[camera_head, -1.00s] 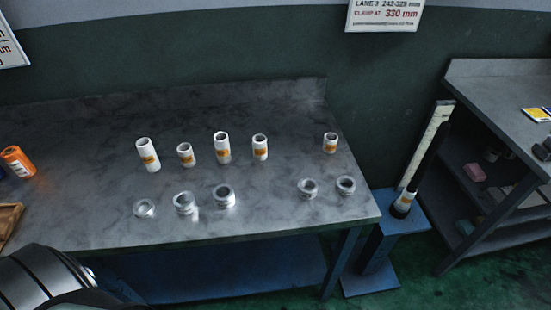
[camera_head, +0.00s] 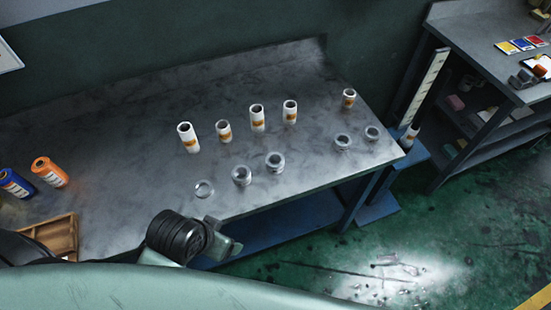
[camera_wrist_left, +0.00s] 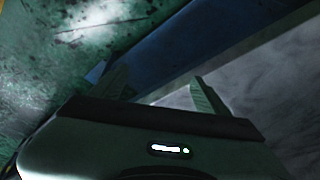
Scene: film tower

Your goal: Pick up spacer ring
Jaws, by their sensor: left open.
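Several metallic spacer rings stand in a front row on the grey table. The leftmost ring (camera_head: 204,188) is low and flat, and two taller ones follow, a ring (camera_head: 242,176) and a ring (camera_head: 274,162). Farther right are a ring (camera_head: 342,142) and a ring (camera_head: 372,132). My left gripper (camera_head: 228,245) is at the table's front edge, below and apart from the leftmost ring. In the left wrist view its two fingers (camera_wrist_left: 158,90) are spread with nothing between them. No ring shows in that view. My right gripper is not in view.
White cylinders with orange labels (camera_head: 257,118) stand behind the rings. A blue stand (camera_head: 415,157) with a tall ruler adjoins the table's right end.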

